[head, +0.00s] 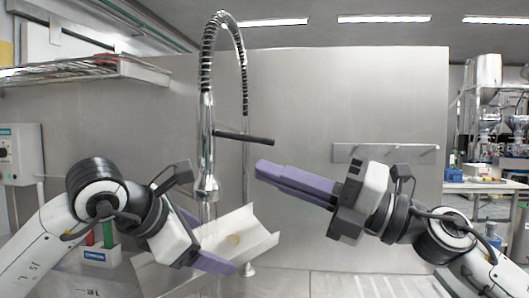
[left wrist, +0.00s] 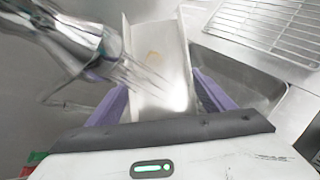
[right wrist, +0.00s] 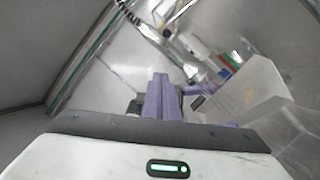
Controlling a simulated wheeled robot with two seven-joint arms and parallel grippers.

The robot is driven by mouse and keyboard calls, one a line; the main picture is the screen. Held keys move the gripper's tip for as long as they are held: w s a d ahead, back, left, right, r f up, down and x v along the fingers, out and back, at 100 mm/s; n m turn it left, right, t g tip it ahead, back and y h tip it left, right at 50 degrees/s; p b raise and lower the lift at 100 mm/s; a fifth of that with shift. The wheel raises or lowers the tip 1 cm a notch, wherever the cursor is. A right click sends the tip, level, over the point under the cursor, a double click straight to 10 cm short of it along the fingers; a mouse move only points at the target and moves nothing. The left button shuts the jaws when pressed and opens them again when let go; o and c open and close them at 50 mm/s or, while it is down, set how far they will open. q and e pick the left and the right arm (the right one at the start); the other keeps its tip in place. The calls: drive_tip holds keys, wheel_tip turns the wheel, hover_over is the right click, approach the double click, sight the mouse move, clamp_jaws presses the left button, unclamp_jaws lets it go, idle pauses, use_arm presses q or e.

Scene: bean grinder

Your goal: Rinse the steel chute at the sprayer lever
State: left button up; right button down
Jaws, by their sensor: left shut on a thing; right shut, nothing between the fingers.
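The steel chute (head: 255,243) is a pale, open trough, tilted under the sprayer nozzle (head: 206,188). My left gripper (head: 213,243) is shut on the chute, a purple finger on each side. In the left wrist view the chute (left wrist: 160,75) bears a small yellow-brown stain. Thin streaks of water run from the nozzle (left wrist: 80,40) onto it. The sprayer lever (head: 245,138) is a dark bar sticking out to the right of the tap. My right gripper (head: 260,170) is shut and empty, its tips a little below the lever's end, seemingly apart from it.
A sink basin (left wrist: 240,75) lies under the chute, with a wire rack (left wrist: 265,25) beside it. A holder with red and green items (head: 100,255) stands at the left, behind my left arm. A wall shelf (head: 90,68) hangs upper left.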

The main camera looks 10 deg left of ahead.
sight(245, 138)
use_arm(q)
drive_tip(key=shift+r, duration=0.1)
use_arm(e)
drive_tip(key=w+r, duration=0.1)
drive_tip(key=w+a+r, duration=0.2)
drive_tip(key=w, duration=0.1)
drive_tip(key=shift+a, duration=0.1)
idle(0.3)
